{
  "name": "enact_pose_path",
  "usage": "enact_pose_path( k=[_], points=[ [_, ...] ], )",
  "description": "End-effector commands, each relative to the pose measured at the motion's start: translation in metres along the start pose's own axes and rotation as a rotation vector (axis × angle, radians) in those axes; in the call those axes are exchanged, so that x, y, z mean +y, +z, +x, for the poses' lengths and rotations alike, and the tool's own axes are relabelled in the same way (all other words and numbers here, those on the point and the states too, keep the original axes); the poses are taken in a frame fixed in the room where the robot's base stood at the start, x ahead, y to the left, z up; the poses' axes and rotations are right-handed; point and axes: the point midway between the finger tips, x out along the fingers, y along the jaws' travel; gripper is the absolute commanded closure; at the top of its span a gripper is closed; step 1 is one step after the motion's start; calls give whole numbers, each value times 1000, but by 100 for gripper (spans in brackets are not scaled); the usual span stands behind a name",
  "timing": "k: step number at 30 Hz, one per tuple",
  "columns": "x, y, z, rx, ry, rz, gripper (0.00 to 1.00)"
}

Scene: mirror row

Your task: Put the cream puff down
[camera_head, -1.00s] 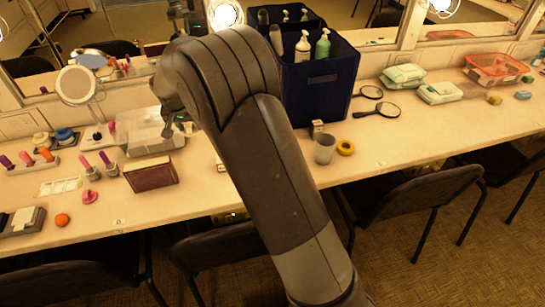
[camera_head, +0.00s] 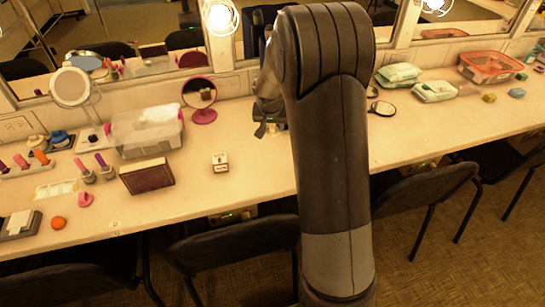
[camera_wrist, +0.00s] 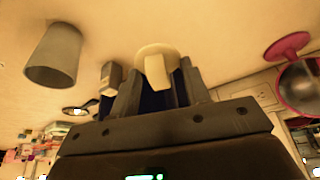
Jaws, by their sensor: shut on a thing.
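The cream puff (camera_wrist: 157,62), a pale round pad with a lighter strap, sits between the two fingers of my gripper (camera_wrist: 158,82) in the wrist view. The gripper is shut on it. In the head view my gripper (camera_head: 266,128) is over the counter (camera_head: 245,185), right of the pink round mirror (camera_head: 200,95) and partly behind my arm. The puff is hidden there. I cannot tell whether the puff touches the counter.
The wrist view shows a grey cup (camera_wrist: 54,55) and a small grey block (camera_wrist: 110,76) near the gripper. A small white box (camera_head: 220,162), brown box (camera_head: 147,175) and clear bin (camera_head: 146,130) stand to the left. A black hand mirror (camera_head: 382,107) lies to the right.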

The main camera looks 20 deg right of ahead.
Motion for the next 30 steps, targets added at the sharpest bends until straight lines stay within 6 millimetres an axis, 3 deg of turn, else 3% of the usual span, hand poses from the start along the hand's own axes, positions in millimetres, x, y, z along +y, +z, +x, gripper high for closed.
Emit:
enact_pose_path(
  k=[12,25,30],
  points=[
    [0,27,63,-3,1,-2,78],
    [-1,44,104,-2,0,-2,78],
    [-1,44,105,0,-1,-1,78]
  ],
)
